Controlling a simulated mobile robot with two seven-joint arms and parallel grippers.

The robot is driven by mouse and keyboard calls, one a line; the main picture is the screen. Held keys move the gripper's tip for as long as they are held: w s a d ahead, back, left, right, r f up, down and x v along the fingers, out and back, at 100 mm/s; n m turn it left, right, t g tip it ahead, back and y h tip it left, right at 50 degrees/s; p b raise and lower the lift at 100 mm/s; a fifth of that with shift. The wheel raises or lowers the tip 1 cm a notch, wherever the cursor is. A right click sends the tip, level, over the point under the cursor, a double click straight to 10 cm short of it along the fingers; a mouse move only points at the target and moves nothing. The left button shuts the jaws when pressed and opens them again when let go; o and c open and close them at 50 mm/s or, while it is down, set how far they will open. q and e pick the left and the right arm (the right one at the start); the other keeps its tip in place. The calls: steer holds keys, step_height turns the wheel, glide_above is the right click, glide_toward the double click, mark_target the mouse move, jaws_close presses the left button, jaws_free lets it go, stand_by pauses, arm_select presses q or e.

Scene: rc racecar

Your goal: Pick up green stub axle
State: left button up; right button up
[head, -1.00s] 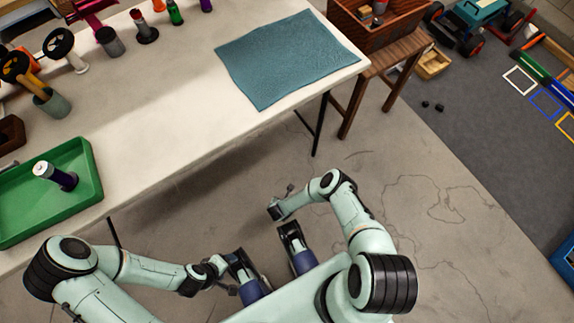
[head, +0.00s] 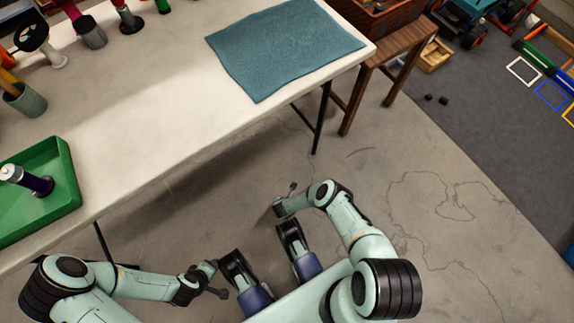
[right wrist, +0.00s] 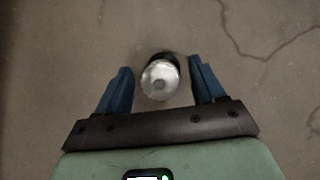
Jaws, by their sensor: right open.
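A green part (head: 163,6) on the white table is cut off by the top edge of the head view. I cannot tell if it is the stub axle. My left gripper, at the end of the left arm (head: 205,278), hangs beyond the table's front edge; its fingers cannot be made out. My right gripper (right wrist: 160,82) is open, its two blue fingers apart over the floor. A round silver and black thing (right wrist: 160,80) shows between the fingers in the right wrist view; I cannot tell what it is. In the head view the right hand (head: 280,208) is off the table.
The table's middle is clear.

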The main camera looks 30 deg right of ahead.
steer(key=shift+f, duration=0.15)
jaws_close()
